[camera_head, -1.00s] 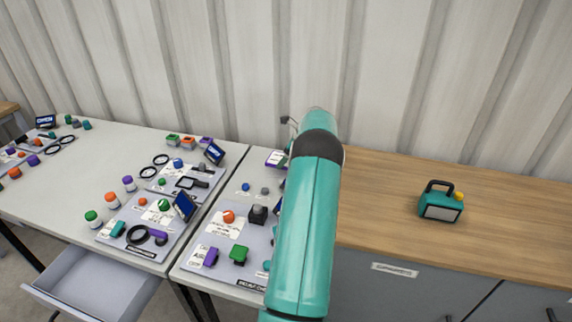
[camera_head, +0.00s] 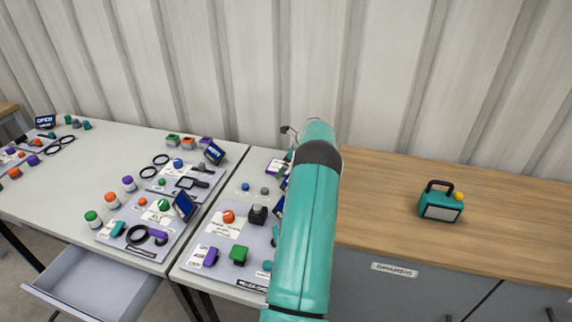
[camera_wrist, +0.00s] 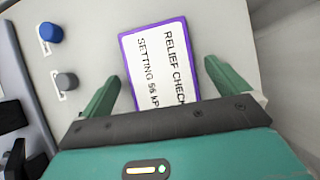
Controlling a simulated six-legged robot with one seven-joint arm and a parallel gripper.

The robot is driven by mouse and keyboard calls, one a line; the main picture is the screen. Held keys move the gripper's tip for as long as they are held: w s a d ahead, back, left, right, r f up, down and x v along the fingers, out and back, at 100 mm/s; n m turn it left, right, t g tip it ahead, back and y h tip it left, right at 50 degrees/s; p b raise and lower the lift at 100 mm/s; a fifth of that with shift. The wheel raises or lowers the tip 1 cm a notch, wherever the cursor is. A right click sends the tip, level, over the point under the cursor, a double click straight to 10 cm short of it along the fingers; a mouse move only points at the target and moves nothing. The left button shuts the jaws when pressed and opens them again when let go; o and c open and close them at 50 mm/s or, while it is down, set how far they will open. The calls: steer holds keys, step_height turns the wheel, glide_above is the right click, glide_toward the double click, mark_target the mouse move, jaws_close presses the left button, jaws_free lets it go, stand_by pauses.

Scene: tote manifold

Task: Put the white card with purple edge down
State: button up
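My gripper (camera_wrist: 162,78) is open, with one green finger on each side of the card and a gap between each finger and the card's edges. In the head view a small part of the card (camera_head: 275,167) shows beside my arm, which hides most of the gripper.
Panels with knobs, labels and small displays fill the grey tables. A teal lantern-like box (camera_head: 441,203) stands on the wooden counter, otherwise clear. An open drawer (camera_head: 95,285) juts out at lower left.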

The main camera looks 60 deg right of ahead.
steer(key=v, duration=1.2)
steer(key=shift+r, duration=0.1)
